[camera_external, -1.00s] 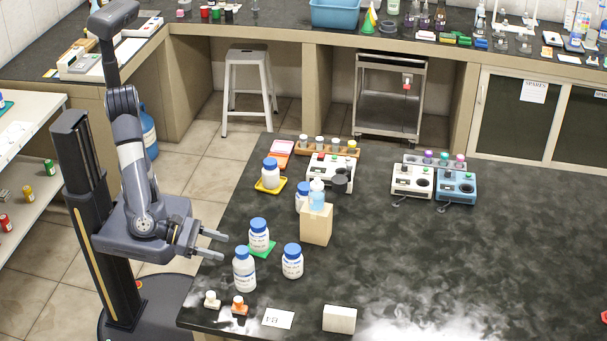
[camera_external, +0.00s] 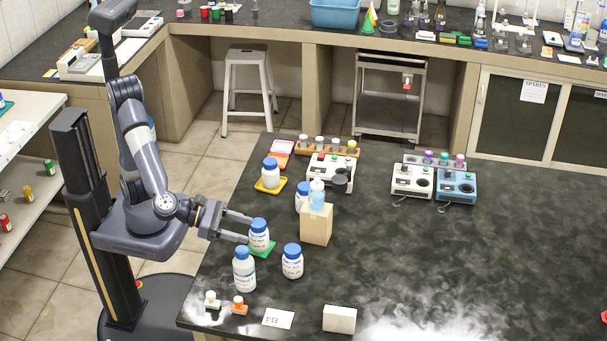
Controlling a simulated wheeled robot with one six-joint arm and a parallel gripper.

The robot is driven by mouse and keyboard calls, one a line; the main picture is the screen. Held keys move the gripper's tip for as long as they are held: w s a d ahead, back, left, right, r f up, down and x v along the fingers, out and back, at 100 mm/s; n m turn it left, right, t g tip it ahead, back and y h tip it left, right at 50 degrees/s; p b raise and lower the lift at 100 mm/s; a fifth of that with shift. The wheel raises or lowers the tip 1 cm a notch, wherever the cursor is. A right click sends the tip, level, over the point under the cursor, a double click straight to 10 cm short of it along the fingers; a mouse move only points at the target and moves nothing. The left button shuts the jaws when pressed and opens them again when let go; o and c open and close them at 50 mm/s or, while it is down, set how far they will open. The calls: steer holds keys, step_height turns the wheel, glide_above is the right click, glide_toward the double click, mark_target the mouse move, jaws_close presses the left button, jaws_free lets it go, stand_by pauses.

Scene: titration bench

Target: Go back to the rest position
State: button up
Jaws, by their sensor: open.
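My gripper (camera_external: 247,228) is open, its two fingers pointing right over the left part of the dark bench (camera_external: 420,265). Its fingertips appear close to the blue-capped white bottle (camera_external: 260,238) on the green mat (camera_external: 264,251); I cannot tell whether they touch it. Nothing shows held between the fingers. My arm reaches forward and down from the column at the left.
Two blue-capped bottles (camera_external: 244,270) (camera_external: 292,262) stand in front of the gripper. A bottle on a yellow tray (camera_external: 270,189), a beige block (camera_external: 316,225) and white and blue devices (camera_external: 456,188) stand farther back.

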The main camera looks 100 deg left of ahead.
steer(key=w+a+y+p, duration=0.1)
steer(key=w+a+p, duration=0.15)
steer(key=w, duration=1.05)
steer(key=w+a+p, duration=0.1)
steer(key=w+p, duration=0.2)
steer(key=w, duration=1)
step_height(320, 180, down, 8)
steer(key=shift+a+f+n, duration=0.2)
steer(key=shift+a+n, duration=0.05)
steer(key=shift+n, duration=0.15)
